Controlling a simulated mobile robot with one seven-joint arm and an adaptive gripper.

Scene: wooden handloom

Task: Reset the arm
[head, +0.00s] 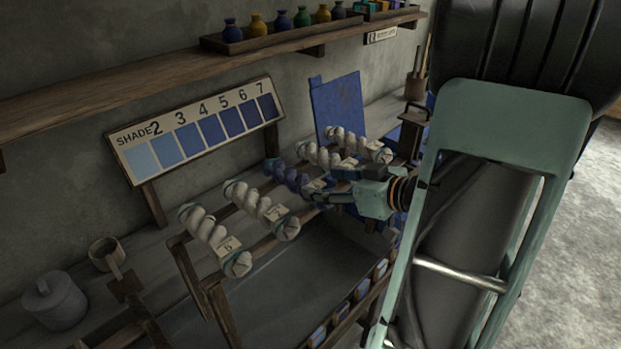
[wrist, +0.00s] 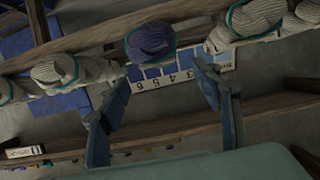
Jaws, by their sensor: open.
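My gripper (head: 320,186) is at the skein rack, its fingers pointing left, close to a dark blue twisted skein (head: 284,175). In the wrist view my gripper (wrist: 156,80) has its two fingers spread apart with nothing between them. The blue skein (wrist: 150,42) shows just beyond the fingertips, at the top middle. Whether a finger touches any skein cannot be told. My arm covers the right part of the head view.
Pale skeins (head: 255,205) hang on both sides of the blue one on a wooden rack (head: 188,262). Behind stand a shade board (head: 200,130) and a blue panel (head: 338,105). A shelf (head: 110,88) with dye bottles runs above. A lidded pot (head: 54,302) is at lower left.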

